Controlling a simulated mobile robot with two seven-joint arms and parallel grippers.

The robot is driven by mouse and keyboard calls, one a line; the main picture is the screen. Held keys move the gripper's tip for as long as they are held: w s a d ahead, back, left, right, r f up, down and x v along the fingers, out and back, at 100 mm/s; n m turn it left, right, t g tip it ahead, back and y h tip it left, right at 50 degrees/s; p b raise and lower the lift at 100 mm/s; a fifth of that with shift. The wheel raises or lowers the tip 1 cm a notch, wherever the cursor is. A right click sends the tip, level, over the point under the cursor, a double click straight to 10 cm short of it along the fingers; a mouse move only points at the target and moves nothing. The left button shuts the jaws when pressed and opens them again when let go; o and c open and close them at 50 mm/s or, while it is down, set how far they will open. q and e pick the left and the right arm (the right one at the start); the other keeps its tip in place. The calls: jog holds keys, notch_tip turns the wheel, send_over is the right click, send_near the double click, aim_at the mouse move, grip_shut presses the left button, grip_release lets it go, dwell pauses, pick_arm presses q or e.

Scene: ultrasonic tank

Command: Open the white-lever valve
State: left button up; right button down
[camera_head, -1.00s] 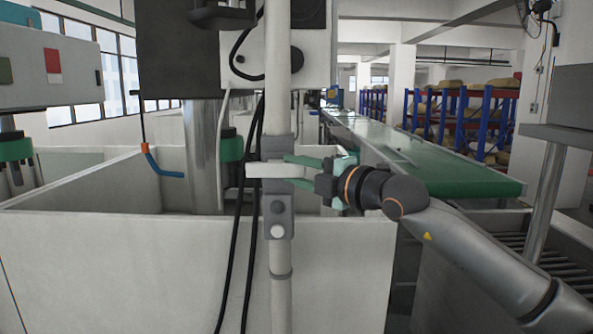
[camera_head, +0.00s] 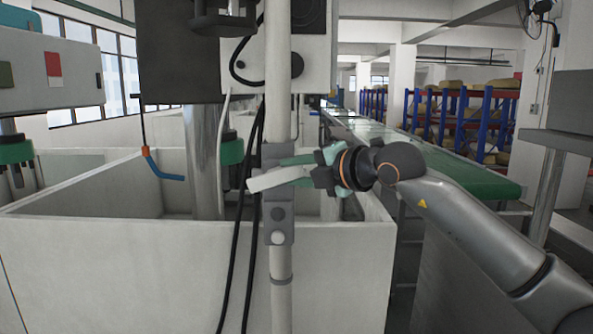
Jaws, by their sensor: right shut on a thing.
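The white lever (camera_head: 272,180) sits on a grey valve body (camera_head: 279,217) on a vertical white pipe (camera_head: 281,298) in front of the tank. The lever is tilted, its left end lower and its right end higher. My right gripper (camera_head: 298,168) comes in from the right and is shut on the lever near its right end. Its green fingers partly hide that end. My left gripper is not in view.
The open white tank (camera_head: 100,255) stands behind the pipe. Black cables (camera_head: 241,230) hang just left of the valve. A green conveyor (camera_head: 465,175) runs off to the right, with blue racks (camera_head: 465,110) beyond.

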aim_at(282, 168)
jog(key=n+h+p, duration=0.1)
jog(key=r+n+g+h+p, duration=0.1)
jog(key=shift+a+r+h, duration=0.3)
jog(key=shift+a+h, duration=0.1)
jog(key=n+h+p, duration=0.1)
jog(key=a+h+p, duration=0.1)
jog(key=shift+r+n+g+h+p, duration=0.3)
jog(key=shift+r+n, duration=0.1)
jog(key=shift+a+r+n+h+p, duration=0.1)
jog(key=shift+a+n+h+p, duration=0.15)
jog(key=shift+h, duration=0.25)
jog(key=shift+a+n+h+p, duration=0.15)
jog(key=shift+n+h, duration=0.1)
jog(key=shift+h, duration=0.25)
jog(key=shift+a+n+h, duration=0.25)
jog(key=shift+n+h, duration=0.1)
jog(key=shift+h, duration=0.3)
jog(key=shift+a+n+h, duration=0.2)
jog(key=shift+n+h, duration=0.15)
jog(key=shift+h, duration=0.3)
jog(key=shift+a+n+h, duration=0.1)
jog(key=shift+n+h, duration=0.2)
jog(key=shift+h, duration=0.1)
jog(key=c, duration=0.6)
grip_release()
jog(key=shift+o, duration=0.2)
